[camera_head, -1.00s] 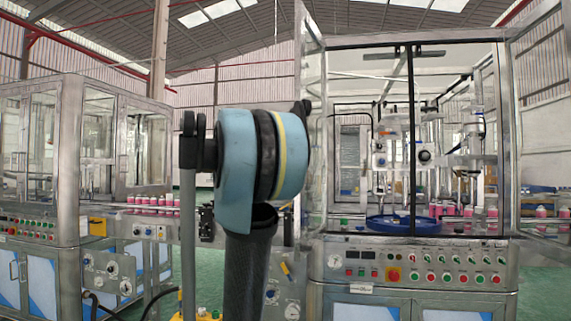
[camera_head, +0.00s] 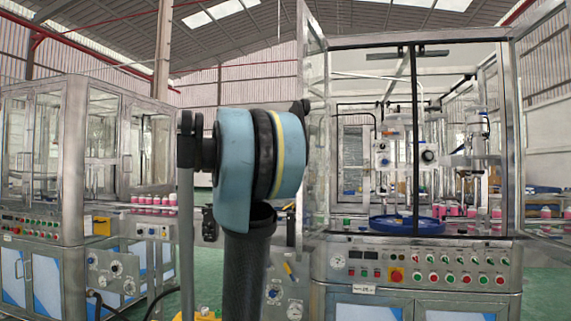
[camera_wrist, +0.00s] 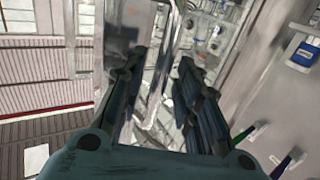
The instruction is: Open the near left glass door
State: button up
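The machine on the right in the head view has a glazed front in a metal frame. Its left glass pane (camera_head: 350,100) and right pane meet at a dark upright line, and they look closed. My gripper shows in the wrist view (camera_wrist: 158,75) with its two dark fingers apart. A bent metal bar, like a door handle (camera_wrist: 177,30), runs up between and beyond the fingers. I cannot tell whether it lies within their reach. No contact shows. In the head view the gripper is out of sight, and my blue and black arm link covers the area left of the machine.
A control panel (camera_head: 420,267) with buttons juts out below the glazed front. Green floor (camera_head: 203,265) shows between the machines.

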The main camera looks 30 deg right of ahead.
jog(key=w+a, duration=0.2)
jog(key=a, duration=0.9)
jog(key=shift+a, duration=0.3)
